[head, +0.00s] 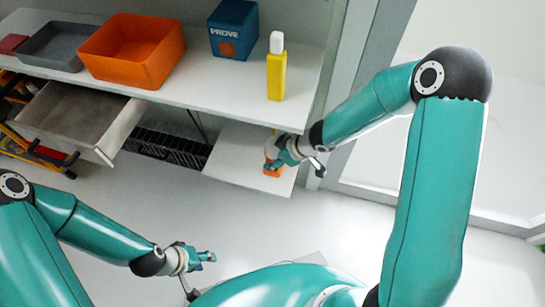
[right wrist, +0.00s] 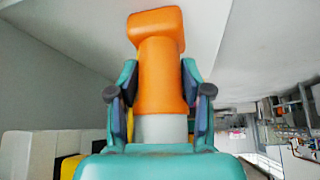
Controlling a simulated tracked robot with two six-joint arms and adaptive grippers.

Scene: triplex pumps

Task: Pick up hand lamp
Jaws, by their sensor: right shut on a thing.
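The hand lamp, an orange body with a pale grey part, is in the right wrist view (right wrist: 160,75). There it stands between the two fingers of my right gripper (right wrist: 157,82), which is shut on it. In the head view the lamp (head: 271,168) shows as a small orange patch at the lower white shelf, partly hidden by my right gripper (head: 285,157). I cannot tell whether it touches the shelf. My left gripper (head: 206,257) is low and left, over the floor, away from the lamp; its finger opening is unclear.
The upper shelf (head: 205,85) overhangs the lower white shelf (head: 233,152). On it stand an orange bin (head: 135,50), a grey bin (head: 55,46), a blue box (head: 233,28) and a yellow bottle (head: 276,68). An open drawer (head: 75,118) is left. The floor in front is clear.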

